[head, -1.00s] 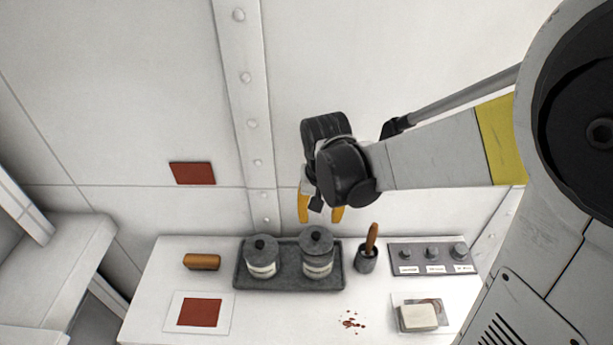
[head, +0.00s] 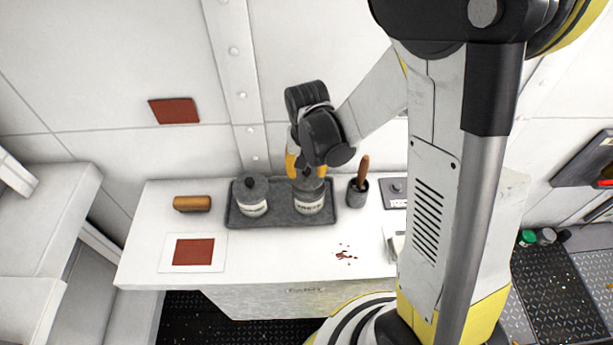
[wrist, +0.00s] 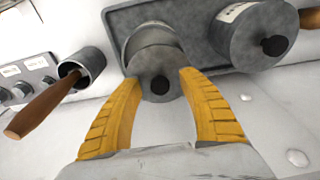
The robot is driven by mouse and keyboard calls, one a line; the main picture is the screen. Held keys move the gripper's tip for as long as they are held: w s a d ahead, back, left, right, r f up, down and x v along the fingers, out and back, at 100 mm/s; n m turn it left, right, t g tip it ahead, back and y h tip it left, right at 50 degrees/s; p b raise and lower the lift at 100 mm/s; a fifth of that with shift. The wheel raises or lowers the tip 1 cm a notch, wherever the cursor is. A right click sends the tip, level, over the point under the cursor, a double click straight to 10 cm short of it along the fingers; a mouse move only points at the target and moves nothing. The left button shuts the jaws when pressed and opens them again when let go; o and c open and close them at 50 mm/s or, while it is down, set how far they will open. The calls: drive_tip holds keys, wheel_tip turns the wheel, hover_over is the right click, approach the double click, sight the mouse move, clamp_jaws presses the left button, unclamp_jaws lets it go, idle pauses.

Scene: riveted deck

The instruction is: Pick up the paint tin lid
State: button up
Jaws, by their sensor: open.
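Two grey paint tins with pale labels stand on a dark tray (head: 275,218). The left tin (head: 252,206) wears a grey lid with a dark knob (head: 251,184). The right tin (head: 310,205) has a grey lid (head: 308,184), partly hidden by my gripper (head: 305,170). In the wrist view my gripper (wrist: 155,78) is open, with its yellow fingers on either side of that lid (wrist: 153,70) and its dark knob. I cannot tell whether the fingers touch it. The other tin (wrist: 255,35) is to the right there.
A wooden-handled brush (head: 362,172) stands in a dark cup (head: 357,196) right of the tray. A brown roller-like block (head: 192,203) and a red-painted card (head: 194,252) are on the left. Red spatters (head: 345,255) mark the clear front of the white counter (head: 280,262).

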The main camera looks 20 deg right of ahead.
clamp_jaws()
